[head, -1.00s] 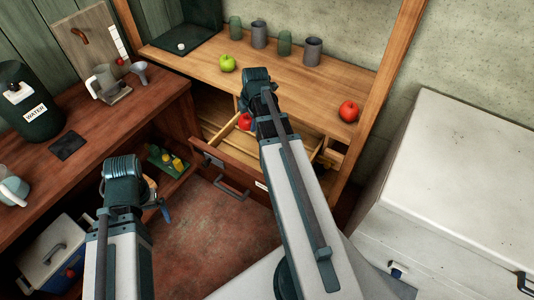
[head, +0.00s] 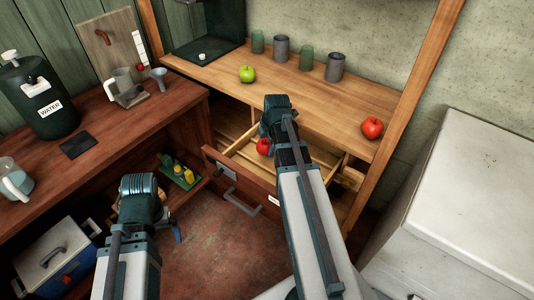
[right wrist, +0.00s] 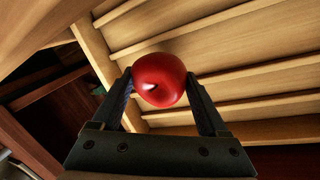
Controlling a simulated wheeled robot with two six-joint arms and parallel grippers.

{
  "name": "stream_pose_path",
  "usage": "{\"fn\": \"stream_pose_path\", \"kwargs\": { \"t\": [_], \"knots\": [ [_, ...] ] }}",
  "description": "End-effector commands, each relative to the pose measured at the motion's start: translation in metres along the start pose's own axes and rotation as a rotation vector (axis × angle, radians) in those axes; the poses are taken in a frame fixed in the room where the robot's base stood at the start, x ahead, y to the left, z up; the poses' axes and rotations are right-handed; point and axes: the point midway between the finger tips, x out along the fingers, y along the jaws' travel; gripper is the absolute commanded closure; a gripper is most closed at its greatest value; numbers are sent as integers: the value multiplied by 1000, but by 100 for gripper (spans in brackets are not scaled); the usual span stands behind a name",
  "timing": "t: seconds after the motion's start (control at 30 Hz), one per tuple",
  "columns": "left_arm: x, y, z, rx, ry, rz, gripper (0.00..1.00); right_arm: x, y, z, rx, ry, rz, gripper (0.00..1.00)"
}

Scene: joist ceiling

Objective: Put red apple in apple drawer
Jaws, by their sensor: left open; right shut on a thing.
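My right gripper (head: 268,138) is shut on a red apple (head: 263,147), held over the open drawer (head: 240,187) under the wooden counter. In the right wrist view the apple (right wrist: 159,80) sits between both fingers (right wrist: 160,92), with the drawer's wooden slats (right wrist: 240,55) behind it. Whether it touches the drawer is unclear. The drawer front has a bar handle and a small white label, too small to read. A second red apple (head: 372,128) rests on the counter's right end. My left gripper (head: 174,226) is open, low at left, partly hidden by its wrist.
A green apple (head: 247,74) and several cups (head: 281,47) stand on the counter (head: 310,88). A dark red side counter (head: 120,135) at left holds a water dispenser (head: 40,95) and jugs. A white chest (head: 460,190) stands at right. The floor between is clear.

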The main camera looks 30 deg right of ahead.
Motion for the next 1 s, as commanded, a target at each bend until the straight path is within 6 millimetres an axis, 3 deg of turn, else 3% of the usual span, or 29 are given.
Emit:
{"fn": "stream_pose_path", "kwargs": {
  "t": [0.3, 0.77, 0.8, 0.9, 1.0],
  "knots": [
    [36, 4, -2, 0, 0, 0, 0, 35, -10, 0, 0, 0, 0, 85],
    [41, 4, -2, 0, 0, 0, 0, 39, -12, 0, 0, 0, 0, 85],
    [39, 4, -2, 0, 0, 0, 0, 37, -11, 0, 0, 0, 0, 16],
    [39, 4, -2, 0, 0, 0, 0, 37, -11, 0, 0, 0, 0, 0],
    [39, 4, -2, 0, 0, 0, 0, 37, -11, 0, 0, 0, 0, 0]
  ]
}}
